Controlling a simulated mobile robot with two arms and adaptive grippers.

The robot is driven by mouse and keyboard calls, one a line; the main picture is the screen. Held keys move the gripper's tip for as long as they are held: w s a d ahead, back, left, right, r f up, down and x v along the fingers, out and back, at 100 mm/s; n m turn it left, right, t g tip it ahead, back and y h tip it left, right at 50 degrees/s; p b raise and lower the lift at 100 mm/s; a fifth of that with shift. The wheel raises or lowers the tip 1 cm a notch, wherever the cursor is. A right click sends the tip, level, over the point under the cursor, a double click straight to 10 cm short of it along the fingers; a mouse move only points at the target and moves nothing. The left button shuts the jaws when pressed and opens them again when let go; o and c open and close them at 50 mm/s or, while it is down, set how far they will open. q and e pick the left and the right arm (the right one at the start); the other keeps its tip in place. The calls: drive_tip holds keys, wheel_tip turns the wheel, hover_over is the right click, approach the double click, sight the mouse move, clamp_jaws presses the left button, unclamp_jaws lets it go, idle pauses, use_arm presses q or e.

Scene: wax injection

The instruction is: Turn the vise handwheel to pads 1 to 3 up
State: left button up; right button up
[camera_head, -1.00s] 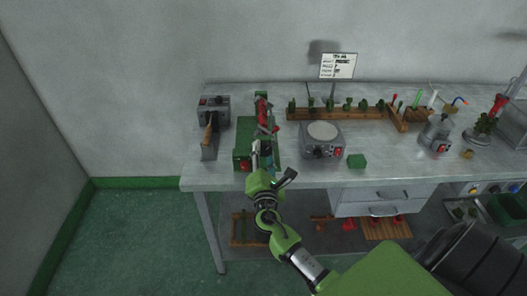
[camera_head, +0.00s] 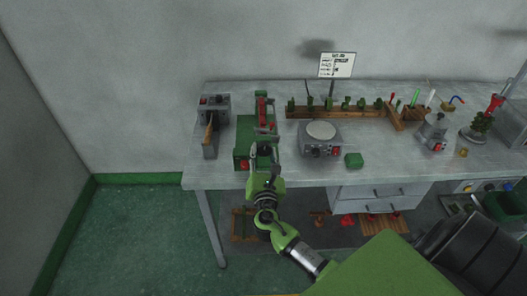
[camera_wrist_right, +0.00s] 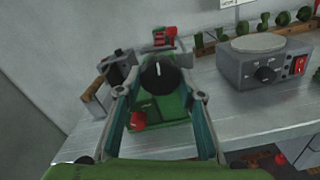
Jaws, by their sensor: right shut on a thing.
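The green vise machine (camera_head: 242,152) stands near the left end of the grey bench, with a red clamp (camera_head: 262,108) on its far part. In the right wrist view its green body (camera_wrist_right: 172,106) lies ahead, with a red knob (camera_wrist_right: 138,120) at its lower front. A black round handwheel (camera_wrist_right: 157,76) with a white mark pointing roughly up sits between the teal fingers of my right gripper (camera_wrist_right: 160,90). The right gripper (camera_head: 264,150) is shut on this handwheel; finger contact is hard to see. Pad numbers are not readable. My left gripper is not in view.
A grey device with a wooden handle (camera_head: 209,133) stands left of the machine. A round-topped grey unit (camera_head: 321,145) and a green block (camera_head: 354,160) stand to the right. A wooden rack (camera_head: 335,113) lies behind. The bench front edge runs below the gripper.

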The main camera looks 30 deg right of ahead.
drive_tip(key=shift+f+n+p, duration=0.15)
drive_tip(key=shift+n+p, duration=0.35)
drive_tip(key=shift+n, duration=0.5)
drive_tip(key=o, duration=1.1)
drive_tip(key=shift+s+a, duration=0.1)
drive_tip(key=shift+s, duration=0.1)
drive_tip(key=v, duration=1.1)
drive_tip(key=shift+s+a, duration=0.25)
